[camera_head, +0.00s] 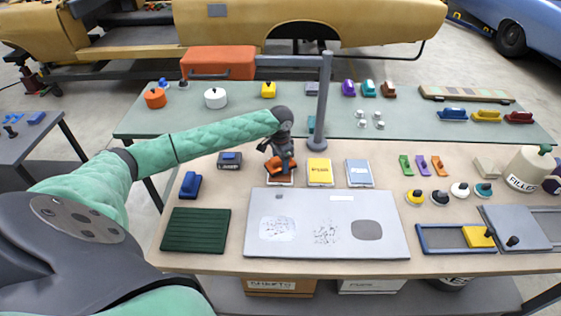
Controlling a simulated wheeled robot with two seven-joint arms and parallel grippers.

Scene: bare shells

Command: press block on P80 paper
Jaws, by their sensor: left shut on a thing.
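My left gripper (281,162) points down at the left end of a row of paper stacks and is shut on a small dark block (275,168), largely hidden by the fingers. Under it lies an orange-topped paper stack (281,181) with a pale front edge. I cannot tell whether the block touches it. A yellow paper stack (319,172) and a light-blue one (359,173) lie to the right. Their print is too small to read, so I cannot tell which is P80. My right gripper is not in view.
A grey panel (390,243) with three patches lies in front of the stacks. A green ribbed mat (196,230), a blue block (190,185) and a grey-blue block (230,160) are at left. A grey post (321,110) stands behind. Knobs and a filler tub (528,170) are right.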

